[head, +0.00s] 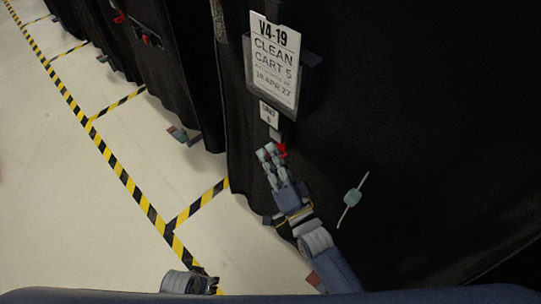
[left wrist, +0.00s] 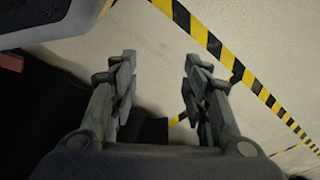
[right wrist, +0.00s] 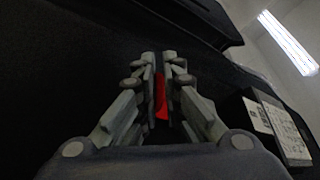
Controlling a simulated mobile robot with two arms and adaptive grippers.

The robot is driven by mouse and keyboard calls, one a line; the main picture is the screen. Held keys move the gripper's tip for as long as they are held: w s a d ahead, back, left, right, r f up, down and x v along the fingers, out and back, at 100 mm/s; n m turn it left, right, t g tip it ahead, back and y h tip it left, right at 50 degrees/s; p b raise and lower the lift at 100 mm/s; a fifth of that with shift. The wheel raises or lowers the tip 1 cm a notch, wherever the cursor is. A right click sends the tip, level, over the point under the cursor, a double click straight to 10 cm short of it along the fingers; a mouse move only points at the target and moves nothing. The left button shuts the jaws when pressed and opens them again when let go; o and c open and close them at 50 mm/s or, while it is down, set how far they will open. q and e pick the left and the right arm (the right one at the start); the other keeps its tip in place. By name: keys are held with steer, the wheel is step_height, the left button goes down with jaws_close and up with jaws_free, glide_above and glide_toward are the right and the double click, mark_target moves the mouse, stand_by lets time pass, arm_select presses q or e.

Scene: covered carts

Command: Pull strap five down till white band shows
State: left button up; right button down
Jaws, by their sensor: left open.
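A black covered cart fills the right of the head view, with a card (head: 273,62) reading "V4-19 CLEAN CART 5". Below the card hang a small white label (head: 269,113) and a pale grey piece (head: 275,133). I cannot make out a white band on the strap. My left gripper (left wrist: 157,75) is open and empty; the head view shows only part of it, low down.
More black covered carts (head: 160,60) stand at the upper left. The pale floor (head: 140,140) with yellow-black tape (head: 130,184) is clear on the left.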

steer(key=shift+f, duration=0.2)
arm_select(q)
step_height(320, 180, up, 18)
steer(key=t+b, duration=0.1)
steer(key=b, duration=0.6)
steer(key=shift+w+f, duration=0.2)
steer(key=shift+w, duration=0.2)
arm_select(e)
step_height(320, 180, down, 11)
arm_select(q)
steer(key=shift+a, duration=0.1)
arm_select(e)
steer(key=shift+s, duration=0.1)
steer(key=c, duration=1.7)
jaws_free()
steer(key=shift+r, duration=0.2)
